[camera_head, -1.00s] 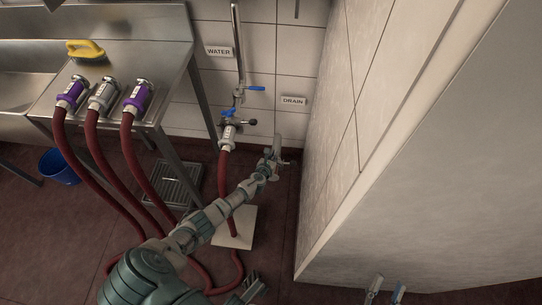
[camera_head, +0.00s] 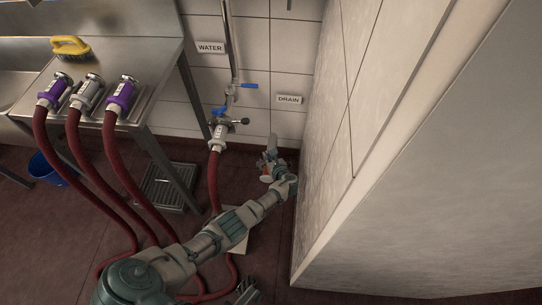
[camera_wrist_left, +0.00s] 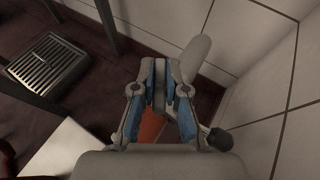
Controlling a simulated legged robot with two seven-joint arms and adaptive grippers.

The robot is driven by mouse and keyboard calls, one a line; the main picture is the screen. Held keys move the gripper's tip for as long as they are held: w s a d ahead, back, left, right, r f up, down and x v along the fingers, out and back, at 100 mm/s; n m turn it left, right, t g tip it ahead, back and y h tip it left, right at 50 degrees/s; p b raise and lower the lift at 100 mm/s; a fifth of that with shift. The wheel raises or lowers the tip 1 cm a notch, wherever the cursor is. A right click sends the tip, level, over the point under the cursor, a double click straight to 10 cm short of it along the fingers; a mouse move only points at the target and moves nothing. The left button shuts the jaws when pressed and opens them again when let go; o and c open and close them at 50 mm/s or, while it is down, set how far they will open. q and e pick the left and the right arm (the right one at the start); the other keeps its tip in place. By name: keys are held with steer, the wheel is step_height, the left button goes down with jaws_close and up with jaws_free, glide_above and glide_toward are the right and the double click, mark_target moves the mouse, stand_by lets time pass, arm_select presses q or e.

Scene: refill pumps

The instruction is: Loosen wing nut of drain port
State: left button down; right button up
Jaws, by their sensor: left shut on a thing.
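My left gripper (camera_head: 272,158) is at the drain port, low by the wall below the DRAIN sign (camera_head: 289,99). In the left wrist view its blue-padded fingers (camera_wrist_left: 160,78) are shut close together on a small grey part, which fits the wing nut of the drain port. The fingers hide most of it, so its turn angle cannot be told. A short lever with a dark round knob (camera_wrist_left: 220,139) sticks out right of the fingers. An orange-red surface (camera_wrist_left: 152,126) shows between the fingers.
The water pipe with a blue-handled valve (camera_head: 247,86) and hose coupling (camera_head: 219,132) stands left of the drain. Several red hoses (camera_head: 214,180) run across the floor. A floor grate (camera_head: 168,188) lies left, and a tall pale wall (camera_head: 420,150) closes off the right.

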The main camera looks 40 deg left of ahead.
arm_select(q)
steer(key=shift+n+g, duration=0.3)
steer(key=shift+g, duration=0.1)
steer(key=c, duration=1.2)
jaws_free()
steer(key=shift+f, duration=0.1)
step_height(320, 180, up, 10)
steer(key=shift+w+f, duration=0.1)
